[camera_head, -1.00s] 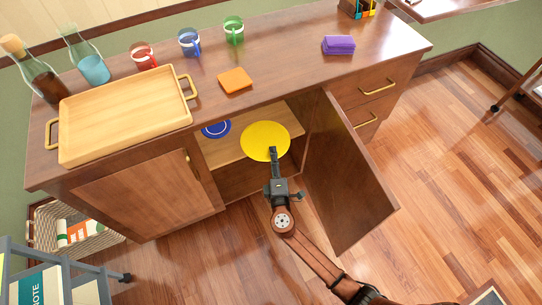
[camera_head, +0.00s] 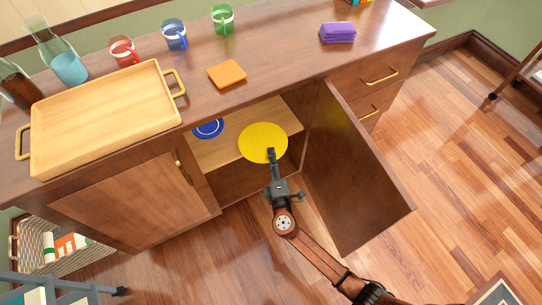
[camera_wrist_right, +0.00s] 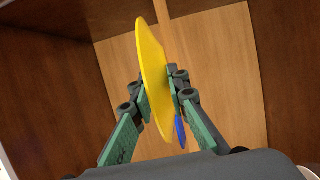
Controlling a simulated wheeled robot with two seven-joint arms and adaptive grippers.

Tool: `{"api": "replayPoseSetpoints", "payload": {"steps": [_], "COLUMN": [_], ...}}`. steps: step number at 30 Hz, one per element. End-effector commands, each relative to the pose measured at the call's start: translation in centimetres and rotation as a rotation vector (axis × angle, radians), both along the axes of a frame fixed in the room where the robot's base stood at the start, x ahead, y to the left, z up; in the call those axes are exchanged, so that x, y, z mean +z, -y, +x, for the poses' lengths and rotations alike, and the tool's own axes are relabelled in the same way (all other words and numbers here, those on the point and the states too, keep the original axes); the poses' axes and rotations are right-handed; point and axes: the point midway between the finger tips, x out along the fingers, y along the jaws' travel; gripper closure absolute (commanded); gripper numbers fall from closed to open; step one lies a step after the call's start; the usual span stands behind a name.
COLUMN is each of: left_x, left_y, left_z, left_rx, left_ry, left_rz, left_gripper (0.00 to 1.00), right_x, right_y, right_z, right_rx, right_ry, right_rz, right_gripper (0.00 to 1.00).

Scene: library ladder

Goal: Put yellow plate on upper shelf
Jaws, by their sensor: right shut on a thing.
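The yellow plate (camera_head: 263,141) is in the open right-hand part of the cabinet, over the upper shelf (camera_head: 222,152). My right gripper (camera_head: 271,153) is shut on the plate's near edge. In the right wrist view the yellow plate (camera_wrist_right: 153,75) stands between the two fingers (camera_wrist_right: 158,97). Whether the plate touches the shelf is hard to tell. A blue plate (camera_head: 208,128) lies on the shelf to the left; part of it also shows in the right wrist view (camera_wrist_right: 181,132). My left gripper is not in view.
The open cabinet door (camera_head: 352,175) stands just right of my right arm. A basket (camera_head: 35,240) is at lower left.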

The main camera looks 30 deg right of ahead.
Motion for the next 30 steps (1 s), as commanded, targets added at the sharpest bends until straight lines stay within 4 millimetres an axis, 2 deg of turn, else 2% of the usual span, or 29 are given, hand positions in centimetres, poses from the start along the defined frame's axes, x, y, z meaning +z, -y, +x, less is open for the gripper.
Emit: {"api": "replayPoseSetpoints", "payload": {"steps": [6, 7, 14, 26, 30], "left_x": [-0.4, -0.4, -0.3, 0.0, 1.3], "left_y": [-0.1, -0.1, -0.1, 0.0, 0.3], "left_z": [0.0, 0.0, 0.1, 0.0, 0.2], "left_rx": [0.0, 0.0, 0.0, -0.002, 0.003], "left_ry": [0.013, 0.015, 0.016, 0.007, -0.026], "left_rz": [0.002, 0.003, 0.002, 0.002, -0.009], "left_gripper": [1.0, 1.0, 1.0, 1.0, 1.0], "right_x": [-0.2, -0.4, -0.2, 0.2, 0.3], "right_y": [0.0, 0.0, 0.0, 0.0, -0.6], "right_z": [0.0, 0.0, 0.0, 0.0, -2.1], "right_rx": [0.0, 0.0, 0.0, 0.0, 0.0], "right_ry": [0.001, -0.001, 0.0, 0.001, 0.001], "right_rz": [0.0, -0.001, -0.001, 0.0, -0.001], "right_gripper": [1.0, 0.85, 0.69, 0.68, 0.68]}}
